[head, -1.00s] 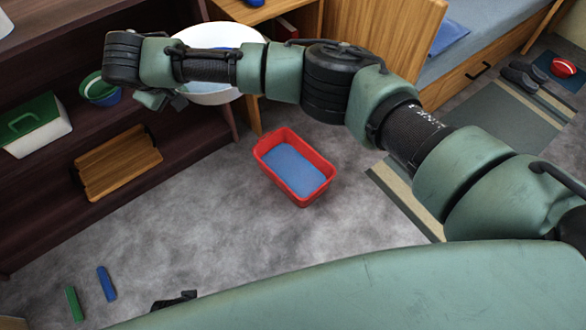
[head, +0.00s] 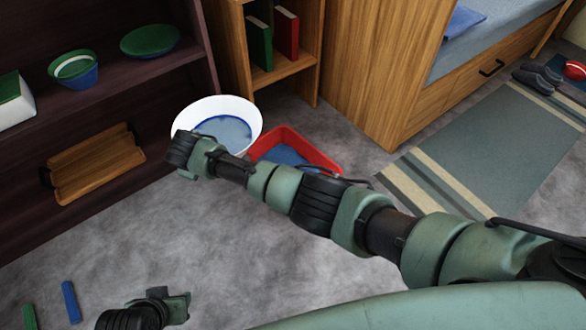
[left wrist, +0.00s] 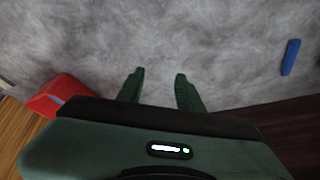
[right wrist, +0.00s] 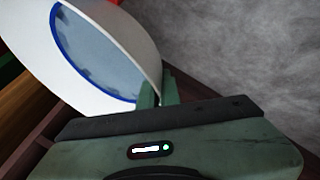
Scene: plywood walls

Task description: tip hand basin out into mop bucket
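The hand basin, a white bowl (head: 243,113) with blue liquid in it, is at upper left of centre in the head view. My right gripper (right wrist: 158,92) is at its rim, fingers close together with the basin wall between them; the basin (right wrist: 145,35) fills the upper left there. The mop bucket appears to be the red tub (head: 326,162) with blue inside, on the floor just right of the basin, partly hidden by my right arm. My left gripper (head: 178,308) is low at the left; its fingers (left wrist: 158,88) are apart and empty over the floor.
A dark shelf (head: 190,60) with bowls stands at the left, a wooden slatted tray (head: 95,165) on its lower level. A wooden bookcase (head: 235,50) and a bed with a drawer (head: 470,80) are behind. Blue (head: 70,300) and green bars lie on the floor at lower left.

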